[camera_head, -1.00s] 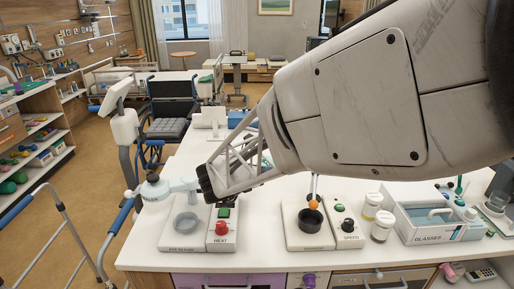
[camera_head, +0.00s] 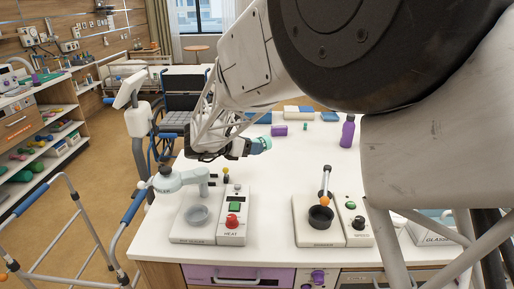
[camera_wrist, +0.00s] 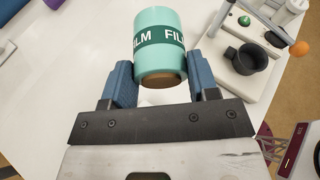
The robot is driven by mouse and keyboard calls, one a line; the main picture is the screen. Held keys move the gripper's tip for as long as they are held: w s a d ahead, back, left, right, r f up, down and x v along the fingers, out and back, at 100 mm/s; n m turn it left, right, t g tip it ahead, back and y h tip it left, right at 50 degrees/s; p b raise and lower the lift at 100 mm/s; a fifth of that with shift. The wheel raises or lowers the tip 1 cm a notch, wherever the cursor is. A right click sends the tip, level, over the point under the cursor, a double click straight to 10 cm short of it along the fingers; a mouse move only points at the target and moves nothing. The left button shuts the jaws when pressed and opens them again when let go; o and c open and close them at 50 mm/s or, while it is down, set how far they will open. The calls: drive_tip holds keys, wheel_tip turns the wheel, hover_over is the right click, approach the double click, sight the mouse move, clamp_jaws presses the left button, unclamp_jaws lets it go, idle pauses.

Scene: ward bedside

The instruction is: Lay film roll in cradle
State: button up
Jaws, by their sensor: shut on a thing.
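The film roll (camera_wrist: 160,50) is a teal cylinder with a dark green band lettered FILM and a brown core end. My gripper (camera_wrist: 162,82) is shut on it, with a blue finger on each side. In the head view, the roll (camera_head: 262,144) shows at the tip of my gripper (camera_head: 249,148), raised over the white bench behind the sealer. I cannot make out a cradle for certain. Small upright posts (camera_head: 226,174), one with a yellow-orange tip, stand just behind the bag sealer (camera_head: 193,222) and may belong to it.
A purple bottle (camera_head: 347,132) and a purple block (camera_head: 279,130) stand farther back. The bench middle is clear.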

drive_tip(key=w+a+f+m+g, duration=0.2)
drive_tip(key=w+a+f+g, duration=0.1)
drive_tip(key=a, duration=0.4)
drive_tip(key=w+a+f+m+g+h, duration=0.1)
drive_tip(key=w+a+f+m+g, duration=0.2)
drive_tip(key=a, duration=0.4)
drive_tip(key=w+a+f+m+g+h, duration=0.1)
drive_tip(key=w+a+f+m+g, duration=0.1)
drive_tip(key=a, duration=0.4)
drive_tip(key=shift+w+a+f+m+g, duration=0.4)
drive_tip(key=shift+w+f, duration=0.2)
drive_tip(key=shift+f, duration=0.15)
drive_tip(key=shift+f, duration=3.95)
drive_tip(key=shift+f, duration=0.1)
drive_tip(key=o, duration=1.1)
drive_tip(key=shift+s, duration=0.1)
drive_tip(key=shift+c, duration=0.2)
drive_tip(key=shift+f, duration=0.1)
drive_tip(key=shift+c, duration=0.4)
drive_tip(key=shift+d, duration=0.1)
